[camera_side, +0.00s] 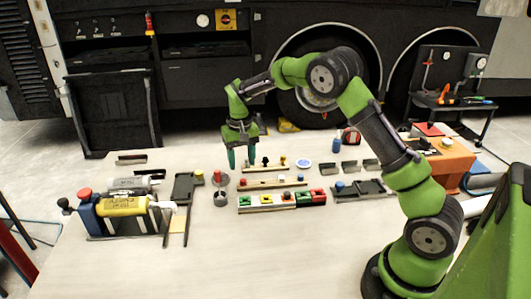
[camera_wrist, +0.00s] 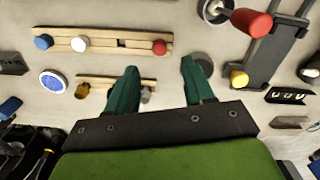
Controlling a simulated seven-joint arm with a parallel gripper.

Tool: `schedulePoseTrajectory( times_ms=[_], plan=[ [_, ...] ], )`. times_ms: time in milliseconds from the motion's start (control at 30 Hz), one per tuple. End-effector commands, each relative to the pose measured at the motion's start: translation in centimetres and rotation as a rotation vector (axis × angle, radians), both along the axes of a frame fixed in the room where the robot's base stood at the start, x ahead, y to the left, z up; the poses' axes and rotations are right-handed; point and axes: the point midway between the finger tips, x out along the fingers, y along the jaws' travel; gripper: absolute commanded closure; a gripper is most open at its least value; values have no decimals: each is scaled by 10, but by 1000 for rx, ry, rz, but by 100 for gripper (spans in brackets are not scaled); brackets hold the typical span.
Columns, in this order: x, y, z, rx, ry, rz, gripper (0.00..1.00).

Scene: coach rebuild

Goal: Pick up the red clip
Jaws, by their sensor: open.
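No single red clip can be told for sure. Red candidates in the side view are the small red pieces in the coloured row (camera_side: 319,196). The wrist view shows a red round peg (camera_wrist: 160,47) at the right end of a wooden rail (camera_wrist: 110,38) with blue and white pegs. A red cylinder (camera_wrist: 250,22) lies at upper right in the wrist view and shows as a red knob in the side view (camera_side: 217,175). My gripper (camera_side: 242,160) is open and empty above the rails, fingers down.
A dark bracket (camera_side: 186,190) and a yellow cylinder fixture (camera_side: 122,206) stand to the left. A blue disc (camera_side: 304,163) and dark blocks lie right of my gripper. An orange box (camera_side: 445,160) stands at far right. The table front is clear.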

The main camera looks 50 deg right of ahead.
Motion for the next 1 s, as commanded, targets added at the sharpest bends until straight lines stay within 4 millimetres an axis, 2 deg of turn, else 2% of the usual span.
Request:
schedulePoseTrajectory(
  times_ms=[233,500,800,833,1000],
  plan=[
    [-1,0,-19,1,2,0,48],
    [-2,0,-58,1,1,0,48],
    [-1,1,-64,1,-2,-1,48],
    [-1,1,-64,1,-2,0,49],
    [-1,1,-64,0,-1,0,75]
  ],
)
